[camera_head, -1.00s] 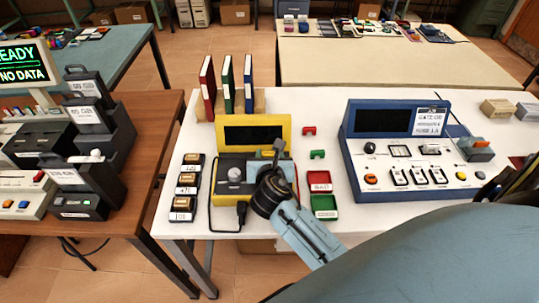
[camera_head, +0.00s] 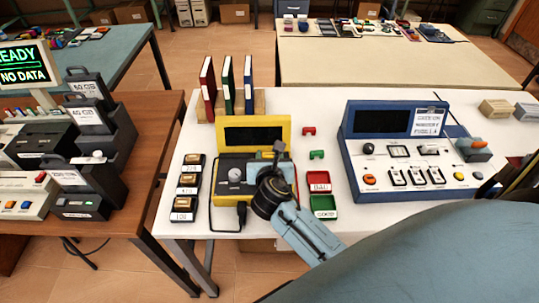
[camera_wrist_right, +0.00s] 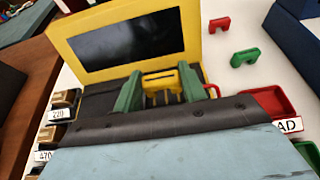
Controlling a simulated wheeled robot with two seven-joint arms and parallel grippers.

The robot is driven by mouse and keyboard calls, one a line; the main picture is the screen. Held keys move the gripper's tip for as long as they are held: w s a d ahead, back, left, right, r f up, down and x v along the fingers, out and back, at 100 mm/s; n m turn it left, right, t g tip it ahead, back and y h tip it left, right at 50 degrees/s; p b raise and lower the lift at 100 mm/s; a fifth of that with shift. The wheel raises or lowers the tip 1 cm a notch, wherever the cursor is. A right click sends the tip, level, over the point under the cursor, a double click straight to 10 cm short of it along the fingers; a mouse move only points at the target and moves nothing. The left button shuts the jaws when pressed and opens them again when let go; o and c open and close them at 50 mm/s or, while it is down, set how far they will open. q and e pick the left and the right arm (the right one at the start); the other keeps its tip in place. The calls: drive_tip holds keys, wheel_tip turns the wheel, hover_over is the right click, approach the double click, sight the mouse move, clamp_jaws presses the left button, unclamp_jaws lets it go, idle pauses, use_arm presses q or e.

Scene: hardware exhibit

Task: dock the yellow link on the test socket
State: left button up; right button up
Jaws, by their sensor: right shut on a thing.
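The yellow link (camera_wrist_right: 160,79) is between the green fingers of my right gripper (camera_wrist_right: 161,88) in the right wrist view. Its thin prongs point down. In the head view my right gripper (camera_head: 271,158) is over the right part of the tester (camera_head: 231,188), which has a black top and a yellow-framed screen. My gripper and wrist cover the test socket area, so I cannot tell whether the link touches the socket. My left gripper is not in view.
A red link (camera_head: 309,131) and a green link (camera_head: 317,155) lie right of the tester. A red tray (camera_head: 319,189) and green tray (camera_head: 324,213) are close to my wrist. Small labelled boxes (camera_head: 187,184) stand left. A blue console (camera_head: 408,150) stands farther right.

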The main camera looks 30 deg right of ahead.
idle(0.5)
drive_tip(key=shift+p, duration=0.5)
drive_tip(key=shift+f+b, duration=0.45)
drive_tip(key=shift+f, duration=0.3)
drive_tip(key=o, duration=0.7)
drive_tip(key=shift+c, duration=0.2)
drive_tip(key=shift+p+v, duration=1)
drive_tip(key=shift+v, duration=0.2)
drive_tip(key=shift+p+v, duration=1.1)
drive_tip(key=shift+v, duration=0.55)
drive_tip(key=shift+p+v, duration=1.5)
drive_tip(key=shift+v, duration=1.2)
